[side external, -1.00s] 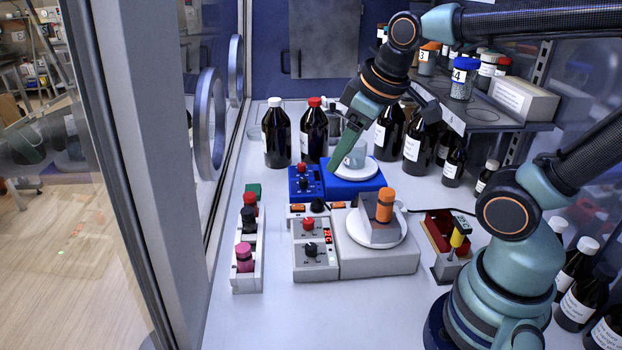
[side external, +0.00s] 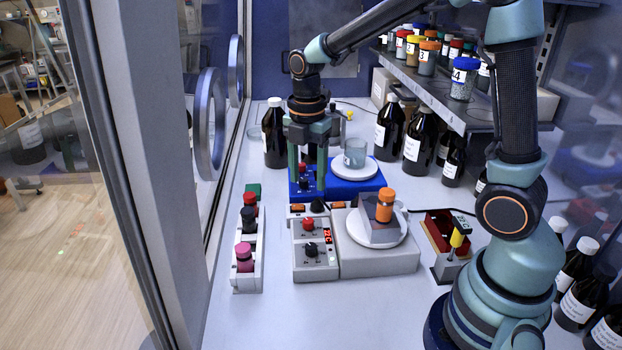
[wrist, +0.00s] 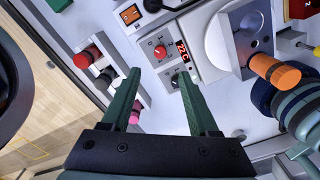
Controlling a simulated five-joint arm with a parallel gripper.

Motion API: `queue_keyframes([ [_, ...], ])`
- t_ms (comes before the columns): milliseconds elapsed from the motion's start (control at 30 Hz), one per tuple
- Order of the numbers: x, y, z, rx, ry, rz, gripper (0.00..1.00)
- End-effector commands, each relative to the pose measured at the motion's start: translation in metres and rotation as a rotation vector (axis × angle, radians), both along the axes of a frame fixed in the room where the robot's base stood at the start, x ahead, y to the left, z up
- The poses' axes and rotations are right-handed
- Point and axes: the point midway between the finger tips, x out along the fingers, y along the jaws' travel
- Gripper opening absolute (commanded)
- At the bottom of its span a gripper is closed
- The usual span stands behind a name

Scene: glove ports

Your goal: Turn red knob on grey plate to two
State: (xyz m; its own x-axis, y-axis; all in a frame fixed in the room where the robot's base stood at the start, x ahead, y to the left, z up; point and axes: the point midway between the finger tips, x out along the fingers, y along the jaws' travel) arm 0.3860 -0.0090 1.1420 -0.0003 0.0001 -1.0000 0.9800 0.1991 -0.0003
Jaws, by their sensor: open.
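The grey plate (side external: 385,262) is a hotplate with a white round top and a control panel on its left. Its red knob (side external: 308,224) sits at the upper part of that panel, above a black knob (side external: 311,250), beside a lit red display. The red knob also shows in the wrist view (wrist: 159,53), just beyond the gap between my fingertips. My fingertips (wrist: 159,74) are apart from the knob.
A blue plate (side external: 352,188) with a beaker stands behind. An orange-capped vial (side external: 385,205) stands in a block on the grey plate. A white rack (side external: 247,268) of capped vials is at left. Dark bottles (side external: 390,127) and a shelf lie behind right.

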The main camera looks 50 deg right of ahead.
Motion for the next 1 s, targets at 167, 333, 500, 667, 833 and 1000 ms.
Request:
queue_keyframes([
  [167,-0.002,0.000,-0.033,0.000,0.006,-0.002,0.61],
  [333,-0.002,0.000,-0.066,0.000,0.006,-0.003,0.61],
  [500,-0.002,0.000,-0.091,0.000,0.004,-0.003,0.61],
  [667,-0.001,0.000,-0.105,0.001,0.002,-0.004,0.61],
  [833,-0.001,0.000,-0.108,0.000,-0.001,-0.004,0.61],
  [1000,-0.001,0.000,-0.108,0.000,-0.001,-0.004,0.61],
])
